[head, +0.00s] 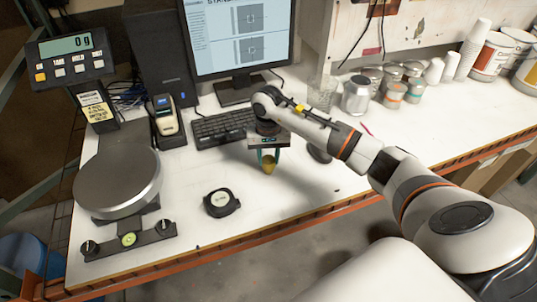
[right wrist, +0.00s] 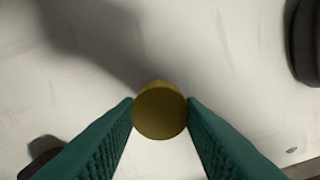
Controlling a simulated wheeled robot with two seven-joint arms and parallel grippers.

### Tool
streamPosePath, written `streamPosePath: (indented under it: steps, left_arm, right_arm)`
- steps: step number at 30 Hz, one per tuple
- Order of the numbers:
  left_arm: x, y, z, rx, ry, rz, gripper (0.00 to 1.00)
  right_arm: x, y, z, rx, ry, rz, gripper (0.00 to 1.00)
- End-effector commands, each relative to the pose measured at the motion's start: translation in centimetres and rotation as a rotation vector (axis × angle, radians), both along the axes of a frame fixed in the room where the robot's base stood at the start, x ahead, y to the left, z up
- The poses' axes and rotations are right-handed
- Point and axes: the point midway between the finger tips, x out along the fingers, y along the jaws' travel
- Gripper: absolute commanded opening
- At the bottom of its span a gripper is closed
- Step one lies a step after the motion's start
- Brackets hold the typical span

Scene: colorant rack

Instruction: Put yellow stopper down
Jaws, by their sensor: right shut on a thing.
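The yellow stopper (right wrist: 160,110) is a small round dull-yellow piece, seen end-on in the right wrist view between two green ribbed fingers. It also shows in the head view (head: 269,168) at the tips of my right gripper (head: 268,160). My right gripper (right wrist: 160,112) is shut on the stopper and holds it over the white table (head: 310,205). A shadow lies on the table in the wrist view. The exact height above the surface is hard to tell. My left gripper is not in view.
A black tape-measure-like object (head: 221,202) lies left of the gripper. A scale with a round metal plate (head: 117,180) stands farther left. A keyboard (head: 225,128) and mouse (head: 319,152) are behind. Cans and cups (head: 395,85) stand at the back right. Clear table lies in front of the gripper.

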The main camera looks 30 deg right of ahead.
Motion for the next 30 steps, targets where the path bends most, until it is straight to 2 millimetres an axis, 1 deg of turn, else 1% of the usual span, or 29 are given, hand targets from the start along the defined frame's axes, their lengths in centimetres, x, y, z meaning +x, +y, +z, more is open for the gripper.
streamPosePath:
  steps: [5, 6, 8, 9, 10, 17, 20, 22, 26, 30]
  left_arm:
    - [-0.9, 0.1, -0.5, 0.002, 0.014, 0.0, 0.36]
    - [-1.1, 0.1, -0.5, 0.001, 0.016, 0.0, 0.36]
    - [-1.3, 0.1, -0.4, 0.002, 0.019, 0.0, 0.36]
    - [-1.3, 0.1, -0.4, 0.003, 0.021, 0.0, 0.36]
    - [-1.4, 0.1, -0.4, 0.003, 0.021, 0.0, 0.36]
    - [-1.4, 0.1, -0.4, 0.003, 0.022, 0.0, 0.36]
    - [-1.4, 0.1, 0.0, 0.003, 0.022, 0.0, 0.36]
    - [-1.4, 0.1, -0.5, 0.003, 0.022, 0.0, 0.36]
    - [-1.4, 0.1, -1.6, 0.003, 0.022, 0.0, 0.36]
    - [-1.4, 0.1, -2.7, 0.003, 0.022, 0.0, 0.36]
  right_arm:
    - [0.0, 0.0, -0.4, -0.001, 0.0, 0.0, 0.13]
    - [0.0, 0.0, -0.3, -0.001, 0.0, 0.0, 0.38]
    - [0.0, 0.0, -0.2, 0.0, 0.0, 0.0, 0.47]
    - [0.0, 0.0, -0.2, 0.0, 0.0, 0.0, 0.54]
    - [0.0, 0.0, -0.2, 0.0, 0.0, 0.0, 0.56]
    - [0.0, 0.0, -0.2, 0.0, 0.0, 0.0, 0.56]
    - [0.0, 0.0, 0.2, 0.0, 0.001, 0.0, 0.56]
    - [0.1, 0.0, 0.5, -0.001, -0.003, 0.0, 0.56]
    - [0.1, -0.1, 2.7, -0.002, -0.007, 0.0, 0.56]
    - [0.2, -0.1, 5.8, -0.002, -0.007, 0.0, 0.56]
